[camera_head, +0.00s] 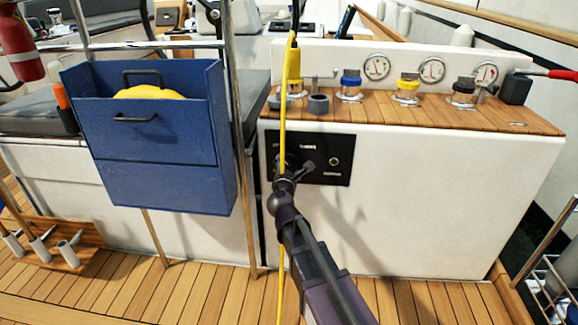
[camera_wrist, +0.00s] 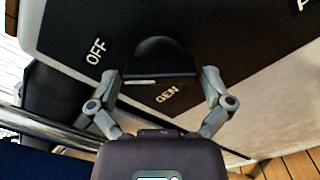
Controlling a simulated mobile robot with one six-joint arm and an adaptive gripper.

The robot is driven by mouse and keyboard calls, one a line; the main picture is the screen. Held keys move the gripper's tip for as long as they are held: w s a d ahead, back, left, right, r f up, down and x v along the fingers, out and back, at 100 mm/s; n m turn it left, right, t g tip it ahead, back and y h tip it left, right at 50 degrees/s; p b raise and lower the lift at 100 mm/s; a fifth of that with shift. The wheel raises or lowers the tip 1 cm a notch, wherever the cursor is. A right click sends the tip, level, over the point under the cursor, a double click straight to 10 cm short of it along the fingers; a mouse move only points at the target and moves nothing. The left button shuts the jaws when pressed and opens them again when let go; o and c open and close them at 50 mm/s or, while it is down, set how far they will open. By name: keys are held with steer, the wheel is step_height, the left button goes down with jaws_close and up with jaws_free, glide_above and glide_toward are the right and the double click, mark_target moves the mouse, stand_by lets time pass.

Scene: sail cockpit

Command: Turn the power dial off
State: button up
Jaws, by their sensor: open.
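The black power dial (camera_wrist: 158,58) sits on a black panel (camera_wrist: 85,22), which also shows in the head view (camera_head: 343,146). In the wrist view, an OFF label (camera_wrist: 96,52) is to the dial's left and a GEN label (camera_wrist: 167,94) is just below it. A pale mark shows on the dial's lower edge, on the side near GEN. My gripper (camera_wrist: 160,80) is open, with one finger on each side of the dial. I cannot tell whether the fingers touch it. In the head view my gripper (camera_head: 292,170) hides most of the dial.
A yellow cable (camera_head: 283,215) hangs vertically by my gripper. A blue box (camera_head: 155,165) and a metal post (camera_head: 238,150) stand to the left. Several coloured valves and gauges (camera_head: 432,70) are on the counter above.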

steer(key=shift+s, duration=0.1)
steer(key=s, duration=1.1)
steer(key=shift+s+a, duration=0.2)
steer(key=shift+s, duration=0.2)
steer(key=d+f+m+g+h+p, duration=0.2)
steer(key=d+m+g+h+p, duration=0.15)
steer(key=d+m, duration=0.45)
steer(key=d+f+m+g+h+p, duration=0.2)
steer(key=d+m+g, duration=0.3)
steer(key=d, duration=0.5)
steer(key=s+d+f+m+g+y+p, duration=0.1)
steer(key=s+d+m+g+y+p, duration=0.2)
steer(key=s+m+g+p, duration=0.25)
steer(key=s+d+f+m+g+y+p, duration=0.1)
steer(key=s+d+m+g+y+p, duration=0.2)
steer(key=s+m, duration=0.45)
step_height(320, 180, up, 38)
steer(key=g+p, duration=0.1)
steer(key=p, duration=3.5)
steer(key=shift+w+m, duration=0.15)
steer(key=shift+m, duration=0.15)
